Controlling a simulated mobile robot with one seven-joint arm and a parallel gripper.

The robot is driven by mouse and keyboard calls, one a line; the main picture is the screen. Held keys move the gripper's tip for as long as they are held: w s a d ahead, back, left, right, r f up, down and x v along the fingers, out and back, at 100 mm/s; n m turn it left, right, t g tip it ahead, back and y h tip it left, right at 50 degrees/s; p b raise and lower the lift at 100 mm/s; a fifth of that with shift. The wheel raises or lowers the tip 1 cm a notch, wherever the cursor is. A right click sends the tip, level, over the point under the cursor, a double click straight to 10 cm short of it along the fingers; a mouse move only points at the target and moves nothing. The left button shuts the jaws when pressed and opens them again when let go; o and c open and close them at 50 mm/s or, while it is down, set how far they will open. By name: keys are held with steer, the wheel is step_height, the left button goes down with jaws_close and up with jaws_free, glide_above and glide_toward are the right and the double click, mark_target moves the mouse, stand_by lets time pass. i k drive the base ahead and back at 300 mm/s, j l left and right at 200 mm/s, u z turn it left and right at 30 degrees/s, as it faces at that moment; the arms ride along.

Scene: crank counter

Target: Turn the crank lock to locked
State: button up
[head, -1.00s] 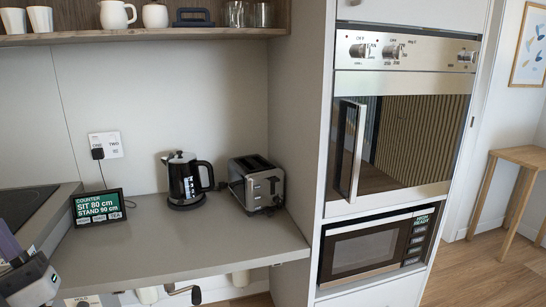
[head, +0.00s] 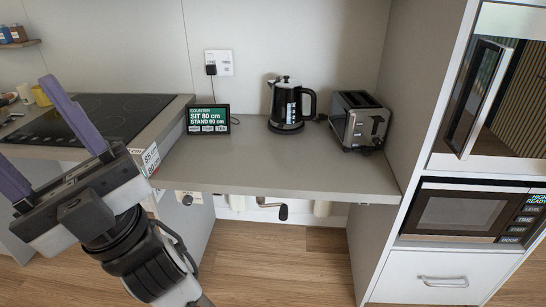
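A crank with a dark handle (head: 282,212) hangs under the front edge of the counter (head: 275,178) in the head view. To its left, a small pale plate with a round knob (head: 187,199) sits under the same edge. It may be the crank lock; its lettering is too small to read, so I cannot tell its setting. My gripper (head: 25,121) is at the left, with its two purple fingers spread wide and nothing between them. It is left of the plate and the crank, apart from both.
A black kettle (head: 286,104), a toaster (head: 359,121) and a counter-height sign (head: 208,119) stand on the counter. A black hob (head: 95,117) lies behind my gripper. A tall oven cabinet (head: 387,225) bounds the right side. The space below the counter is open above wood floor.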

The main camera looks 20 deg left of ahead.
mark_target(188, 200)
steer(key=u, duration=1.2)
steer(key=j+u, duration=0.4)
steer(key=i+l, duration=0.4)
steer(key=j+u, duration=0.05)
